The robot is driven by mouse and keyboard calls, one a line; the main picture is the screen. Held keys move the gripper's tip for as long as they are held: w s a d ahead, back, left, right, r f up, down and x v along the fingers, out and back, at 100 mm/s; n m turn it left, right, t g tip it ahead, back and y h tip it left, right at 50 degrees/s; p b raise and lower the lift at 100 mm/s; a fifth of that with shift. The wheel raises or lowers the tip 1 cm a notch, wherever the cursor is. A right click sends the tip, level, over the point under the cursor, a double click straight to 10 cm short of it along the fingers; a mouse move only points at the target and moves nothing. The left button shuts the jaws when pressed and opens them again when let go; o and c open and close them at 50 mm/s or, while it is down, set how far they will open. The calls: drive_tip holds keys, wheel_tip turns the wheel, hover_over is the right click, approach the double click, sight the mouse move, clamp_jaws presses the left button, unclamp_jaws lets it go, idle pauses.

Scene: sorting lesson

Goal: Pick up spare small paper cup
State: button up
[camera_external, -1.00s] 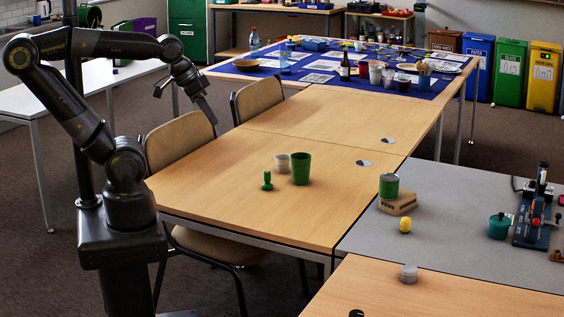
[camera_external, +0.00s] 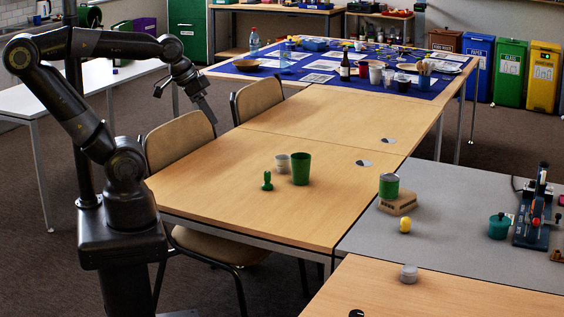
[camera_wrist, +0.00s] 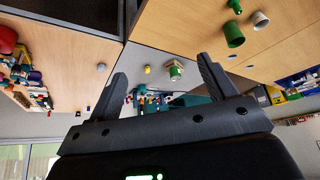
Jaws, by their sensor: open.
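A small pale paper cup (camera_external: 283,163) stands on the near wooden table, just left of a taller green cup (camera_external: 300,168). Both also show at the top right of the wrist view, the pale cup (camera_wrist: 260,19) beside the green cup (camera_wrist: 233,35). Which cup is the spare one I cannot tell; more pale cups (camera_external: 388,77) stand on the far blue-covered table. My gripper (camera_external: 206,112) hangs in the air above the chairs, left of the table and well away from the cups. In the wrist view my gripper (camera_wrist: 162,70) has its fingers wide apart with nothing held.
A green stamp-like object (camera_external: 267,181) stands near the cup. Chairs (camera_external: 180,143) line the table's left side. The wooden tabletop (camera_external: 330,115) is mostly clear.

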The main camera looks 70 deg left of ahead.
drive_tip(key=w+a+r+n, duration=0.1)
drive_tip(key=w+a, duration=0.2)
drive_tip(key=w, duration=0.4)
drive_tip(key=n+g+y, duration=0.2)
drive_tip(key=n+g, duration=0.1)
drive_tip(key=n, duration=0.3)
hover_over(284, 162)
drive_tip(key=s, duration=0.2)
wheel_tip(284, 162, down, 26)
drive_tip(key=x, duration=0.5)
drive_tip(key=shift+w+a+r, duration=0.15)
drive_tip(key=shift+w+a, duration=0.05)
drive_tip(key=shift+a, duration=0.05)
drive_tip(key=shift+a+x, duration=0.15)
drive_tip(key=shift+x, duration=1.4)
drive_tip(key=shift+a+x, duration=0.15)
drive_tip(key=shift+x, duration=1.4)
